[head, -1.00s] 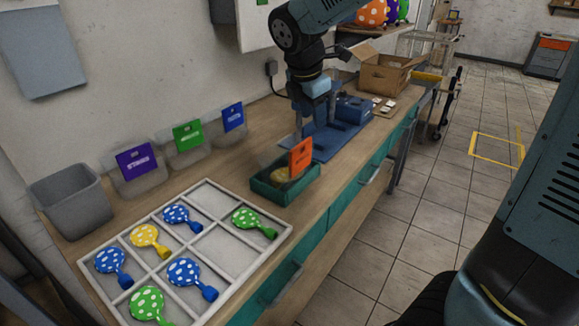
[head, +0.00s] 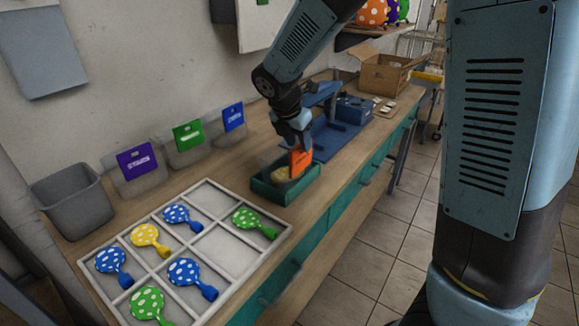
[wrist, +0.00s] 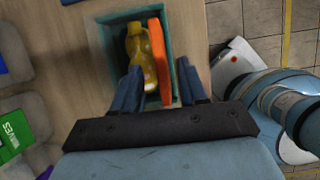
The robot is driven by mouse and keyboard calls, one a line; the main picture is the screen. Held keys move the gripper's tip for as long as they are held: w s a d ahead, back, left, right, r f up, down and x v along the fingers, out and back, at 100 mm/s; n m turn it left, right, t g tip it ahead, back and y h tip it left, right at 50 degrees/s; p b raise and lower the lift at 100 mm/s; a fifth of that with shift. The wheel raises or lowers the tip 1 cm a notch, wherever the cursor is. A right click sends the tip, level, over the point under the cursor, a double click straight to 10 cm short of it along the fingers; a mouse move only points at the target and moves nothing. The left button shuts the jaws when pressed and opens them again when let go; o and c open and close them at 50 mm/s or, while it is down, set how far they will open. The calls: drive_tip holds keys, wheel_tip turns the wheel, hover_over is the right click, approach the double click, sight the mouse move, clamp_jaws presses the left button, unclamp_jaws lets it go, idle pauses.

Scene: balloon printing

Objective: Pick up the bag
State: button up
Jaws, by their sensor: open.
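A bag with an orange header card (head: 300,163) and a yellow balloon (head: 280,174) stands in a small teal tray (head: 268,192) on the workbench. In the wrist view the orange card (wrist: 159,58) shows nearly edge-on beside the yellow dotted balloon (wrist: 140,58), inside the teal tray (wrist: 106,40). My gripper (head: 297,148) is over the tray, just above the card. In the wrist view my gripper (wrist: 161,86) is open, with one blue finger on each side of the bag. It does not hold the bag. The card's top edge is partly hidden by the fingers in the head view.
A white divided tray (head: 225,250) with several dotted balloons lies in front. A blue press (head: 340,125) and a cardboard box (head: 385,75) are behind.

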drive_tip(key=shift+w+d+x, duration=0.1)
drive_tip(key=shift+x, duration=1.25)
drive_tip(key=shift+w+d+x, duration=0.1)
drive_tip(key=shift+w+x, duration=0.05)
drive_tip(key=shift+x, duration=1.15)
drive_tip(key=shift+r, duration=0.15)
clamp_jaws()
